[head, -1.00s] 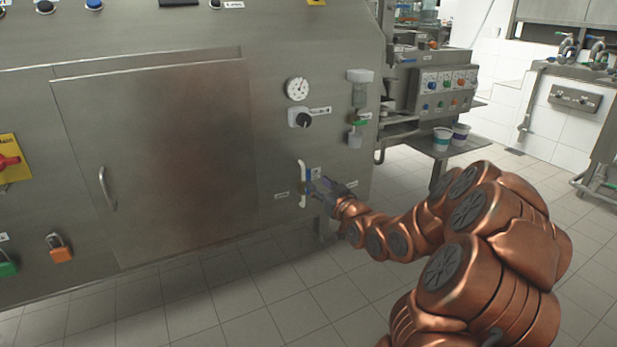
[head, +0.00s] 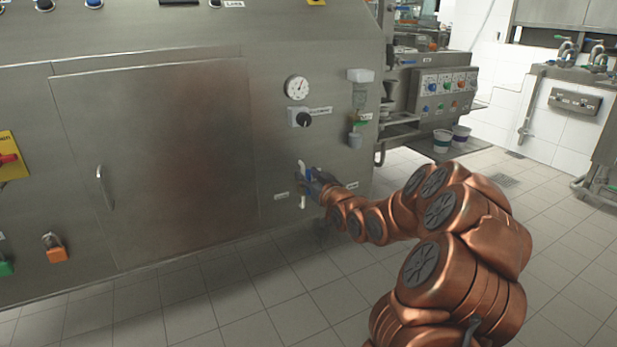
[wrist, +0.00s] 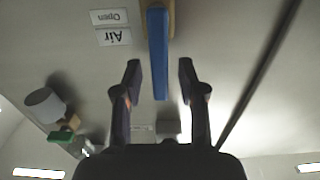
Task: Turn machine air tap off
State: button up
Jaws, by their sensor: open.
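The air tap's blue handle (wrist: 158,52) shows in the wrist view, a straight bar extending between my fingers. "Air" and "Open" labels (wrist: 112,27) appear upside down beside it. In the head view, the blue handle (head: 308,171) is small and partly hidden by my gripper (head: 313,180), at the lower right of the steel machine panel. My gripper (wrist: 159,68) is open, with one finger on each side of the handle and visible gaps between. I cannot tell any contact with the handle.
A pressure gauge (head: 297,88), a black knob (head: 304,119) and an air filter unit (head: 360,95) stick out of the panel above the tap. A closed door (head: 155,160) with a handle is to the left. Tiled floor (head: 270,300) lies clear below.

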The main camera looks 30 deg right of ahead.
jog(key=shift+c, duration=0.4)
grip_shut()
